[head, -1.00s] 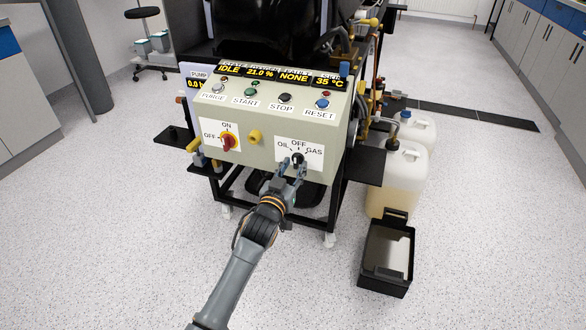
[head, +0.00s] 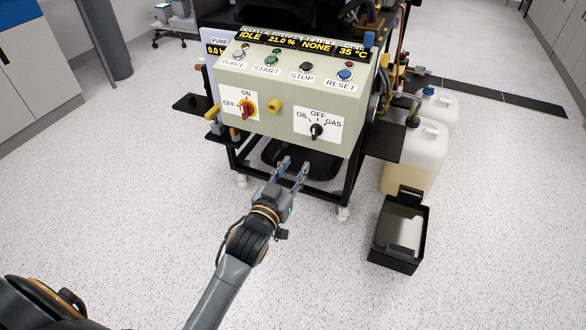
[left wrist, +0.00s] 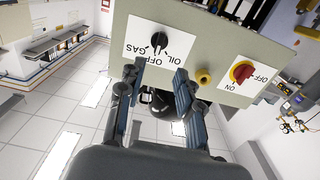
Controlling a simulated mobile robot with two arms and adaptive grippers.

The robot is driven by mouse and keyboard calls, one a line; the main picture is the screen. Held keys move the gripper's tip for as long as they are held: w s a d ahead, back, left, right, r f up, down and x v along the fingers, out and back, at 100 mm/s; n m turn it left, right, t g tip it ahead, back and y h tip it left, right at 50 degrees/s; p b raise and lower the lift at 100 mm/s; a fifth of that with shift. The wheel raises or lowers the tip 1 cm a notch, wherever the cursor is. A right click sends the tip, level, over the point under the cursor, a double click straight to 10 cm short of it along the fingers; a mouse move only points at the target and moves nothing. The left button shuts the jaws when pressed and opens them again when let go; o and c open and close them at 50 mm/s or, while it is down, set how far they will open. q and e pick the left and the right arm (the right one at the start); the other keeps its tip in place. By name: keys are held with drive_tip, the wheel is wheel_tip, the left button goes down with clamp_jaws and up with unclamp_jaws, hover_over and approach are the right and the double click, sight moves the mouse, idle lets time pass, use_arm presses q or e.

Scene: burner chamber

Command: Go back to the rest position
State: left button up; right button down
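My left gripper (head: 292,170) is in front of and below the control panel (head: 275,100), apart from it. Its two fingers are spread with nothing between them; they also show open in the left wrist view (left wrist: 155,85). The black OIL/OFF/GAS selector knob (head: 317,131) is on the panel's lower right, above the fingertips, untouched. It also shows in the left wrist view (left wrist: 158,40). The red and yellow ON/OFF switch (head: 247,109) is on the panel's left. A dark arm part of mine shows at the lower left of the head view. My right gripper is not in view.
A black open bin (head: 400,232) stands on the floor at the right, in front of a plastic canister (head: 415,155). The panel sits on a black wheeled frame (head: 352,185). Grey cabinets (head: 40,80) stand at the left. The speckled floor in front is clear.

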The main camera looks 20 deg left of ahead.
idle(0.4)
